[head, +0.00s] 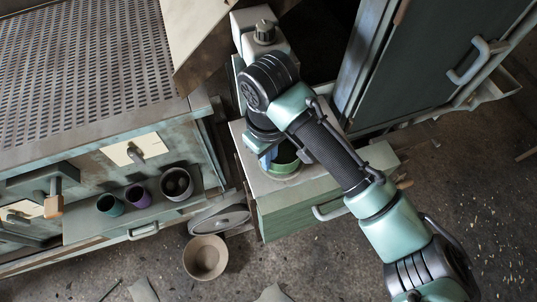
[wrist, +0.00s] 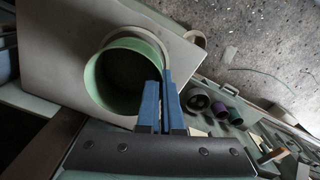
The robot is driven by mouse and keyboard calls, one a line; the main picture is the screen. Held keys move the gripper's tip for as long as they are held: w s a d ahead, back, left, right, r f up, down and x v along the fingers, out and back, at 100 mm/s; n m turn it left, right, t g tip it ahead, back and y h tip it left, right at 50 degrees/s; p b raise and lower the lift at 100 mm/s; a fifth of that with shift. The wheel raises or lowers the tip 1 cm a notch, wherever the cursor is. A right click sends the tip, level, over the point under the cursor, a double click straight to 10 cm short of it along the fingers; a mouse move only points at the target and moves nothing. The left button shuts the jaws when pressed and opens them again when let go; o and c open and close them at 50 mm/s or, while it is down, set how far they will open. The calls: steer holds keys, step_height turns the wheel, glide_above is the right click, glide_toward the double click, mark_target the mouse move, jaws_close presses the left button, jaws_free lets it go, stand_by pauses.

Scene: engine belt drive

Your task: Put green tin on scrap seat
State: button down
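The green tin (head: 285,165), open at the top, is upright over the light top of a green cabinet (head: 320,187). In the wrist view the tin (wrist: 98,92) fills the middle left. A pale round ring (wrist: 150,32), which may be the scrap seat, shows around part of its far side; I cannot tell whether the tin rests on it. My gripper's blue fingers (wrist: 161,105) are close together at the tin's wall, one inside and one outside, shut on it. In the head view my gripper (head: 267,160) is partly hidden by my arm.
A shelf at left holds a teal cup (head: 110,206), a purple cup (head: 138,196) and a grey pot (head: 177,184). A tan bowl (head: 205,258) stands on the floor. A perforated bench (head: 90,60) is at upper left. A tall dark cabinet (head: 430,65) stands at right.

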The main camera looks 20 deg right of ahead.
steer(key=c, duration=1.1)
jaws_free()
steer(key=shift+f, duration=0.15)
step_height(320, 180, up, 12)
steer(key=w+a+r+n+t+y, duration=0.25)
steer(key=w+a+r+t, duration=0.35)
steer(key=w+a+r, duration=0.45)
steer(key=w+a+r+t+y, duration=0.1)
steer(key=a+r+t+y, duration=0.4)
steer(key=a+r+t, duration=0.5)
step_height(320, 180, up, 15)
steer(key=s+d+m+t, duration=0.2)
steer(key=s+t, duration=0.1)
steer(key=s+d+r+m+t+h, duration=0.1)
steer(key=s+d+r+t+h, duration=0.1)
steer(key=s+d+r, duration=0.1)
steer(key=s+d+r+m+t+h, duration=0.2)
steer(key=s+d+r+t+h, duration=0.1)
steer(key=s+d+r+m+t+h, duration=0.2)
steer(key=s+d+t+h, duration=0.1)
steer(key=shift+s+d+r, duration=0.3)
steer(key=shift+d+r, duration=0.05)
steer(key=shift+r, duration=0.05)
